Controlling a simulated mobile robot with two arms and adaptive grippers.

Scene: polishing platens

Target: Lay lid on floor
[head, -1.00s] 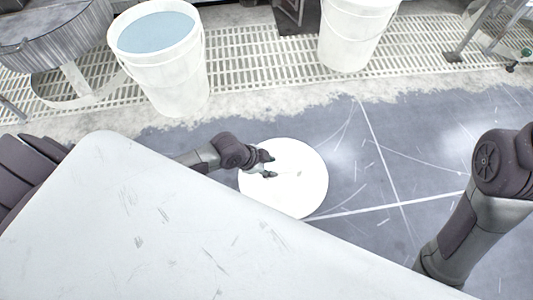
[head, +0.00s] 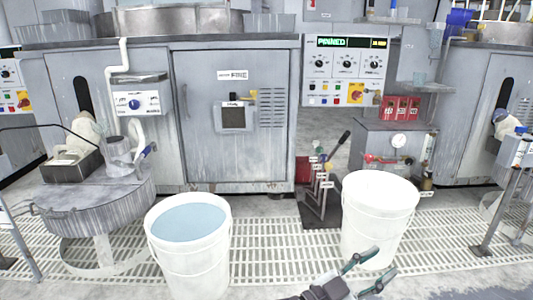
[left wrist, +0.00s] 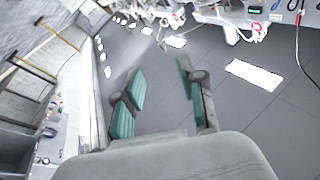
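My left gripper (head: 385,261) is at the bottom of the head view, in front of the right-hand white bucket. In the left wrist view its two green-padded fingers (left wrist: 157,82) are spread apart with nothing between them. The lid is in neither view now. The right-hand white bucket (head: 378,235) stands upright on the grating; I cannot tell if its pale top is a cover or its inside. The left-hand white bucket (head: 188,262) is uncovered and holds bluish liquid. My right gripper is not in view.
A light slatted grating (head: 285,250) covers the floor before the grey machine cabinet (head: 235,130). A round metal table (head: 95,205) stands at left. A lever stand (head: 320,205) is behind the buckets. The grey floor in the wrist view is open.

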